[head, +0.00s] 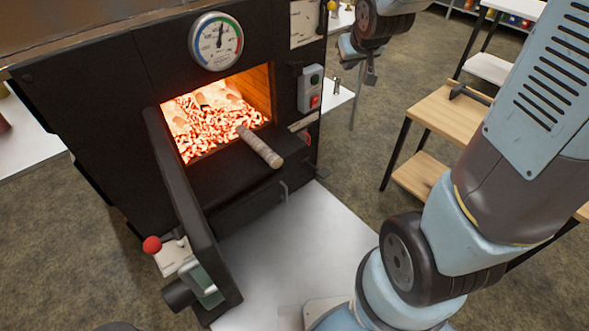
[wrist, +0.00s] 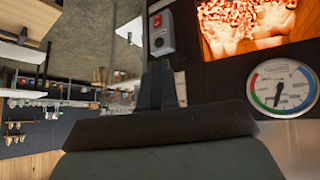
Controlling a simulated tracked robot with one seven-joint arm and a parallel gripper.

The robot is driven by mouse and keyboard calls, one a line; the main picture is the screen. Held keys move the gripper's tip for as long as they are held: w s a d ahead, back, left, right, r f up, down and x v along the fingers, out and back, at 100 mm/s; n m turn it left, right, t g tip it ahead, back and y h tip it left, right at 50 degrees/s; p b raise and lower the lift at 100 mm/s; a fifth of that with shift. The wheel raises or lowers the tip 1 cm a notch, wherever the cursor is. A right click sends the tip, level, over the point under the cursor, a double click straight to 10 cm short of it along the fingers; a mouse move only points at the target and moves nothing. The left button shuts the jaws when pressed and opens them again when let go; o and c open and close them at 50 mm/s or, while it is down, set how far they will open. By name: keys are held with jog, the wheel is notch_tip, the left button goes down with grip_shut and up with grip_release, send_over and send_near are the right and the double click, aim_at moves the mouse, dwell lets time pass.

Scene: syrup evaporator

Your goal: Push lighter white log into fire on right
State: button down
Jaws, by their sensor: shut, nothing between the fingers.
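A pale, light-coloured log (head: 260,147) lies across the sill of the open firebox. Its inner end reaches into the opening, and its outer end sticks out towards the front right. The fire (head: 212,118) is a bed of glowing orange embers inside the firebox. My gripper (head: 371,78) is up and to the right of the log, well apart from it, beside the right side of the evaporator. It is shut and empty. In the wrist view its fingers (wrist: 157,85) show together, with the glowing firebox at top right. The log cannot be made out in the wrist view.
The firebox door (head: 190,215) stands open at the left, with a red-knobbed handle (head: 152,244). A round gauge (head: 216,41) is above the opening, and a switch box (head: 311,88) is to its right. A wooden shelf unit (head: 450,120) stands at the right.

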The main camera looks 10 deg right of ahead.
aim_at(259, 146)
jog(key=w+a+f+n+t+y, duration=0.1)
jog(key=w+a+f, duration=0.2)
jog(key=f, duration=0.4)
jog(key=w+a+f+n+y, duration=0.15)
jog(key=w+f, duration=0.25)
jog(key=f, duration=0.4)
jog(key=w+a+f+t, duration=0.1)
jog(key=w+a+f, duration=0.2)
jog(key=f, duration=0.4)
jog(key=s+a+f+n+y, duration=0.1)
jog(key=s+a+f+y, duration=0.15)
jog(key=f, duration=0.75)
jog(key=s+a+f+n+y, duration=0.1)
jog(key=s+a+f, duration=0.3)
jog(key=f, duration=0.7)
jog(key=shift+f+x, duration=0.25)
jog(key=shift+x, duration=2.85)
jog(key=shift+w+a+f, duration=0.2)
jog(key=shift+w+f, duration=0.1)
jog(key=shift+w, duration=0.05)
jog(key=shift+w+a, duration=1.5)
jog(key=shift+w, duration=0.75)
jog(key=shift+w+a, duration=1.55)
jog(key=shift+w, duration=0.7)
jog(key=shift+w+a, duration=1.5)
jog(key=shift+w, duration=0.75)
